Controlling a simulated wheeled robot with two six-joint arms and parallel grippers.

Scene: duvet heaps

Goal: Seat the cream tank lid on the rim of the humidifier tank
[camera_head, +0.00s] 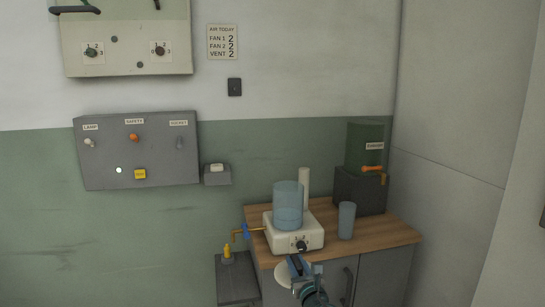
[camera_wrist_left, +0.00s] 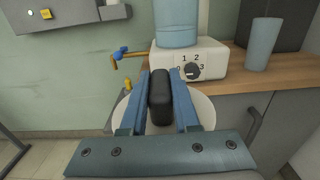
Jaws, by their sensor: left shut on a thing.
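The cream tank lid (camera_head: 284,277) is a pale round disc in front of the counter edge; it also shows in the left wrist view (camera_wrist_left: 205,108). My left gripper (camera_head: 297,264) is shut on its black handle (camera_wrist_left: 160,97), which sits between the two blue fingers in the left wrist view. The humidifier tank (camera_head: 288,208) is a clear blue cylinder holding some water, standing on a white base with a dial (camera_head: 294,234). Its rim is uncovered. The lid is lower and nearer than the tank, apart from it. My right gripper is not in view.
A blue-grey cup (camera_head: 347,221) stands right of the base on the wooden counter (camera_head: 380,234). A white cylinder (camera_head: 304,186) stands behind the tank. A green container with an orange tap (camera_head: 366,147) is at the back right. A brass pipe with a blue valve (camera_head: 246,231) projects left.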

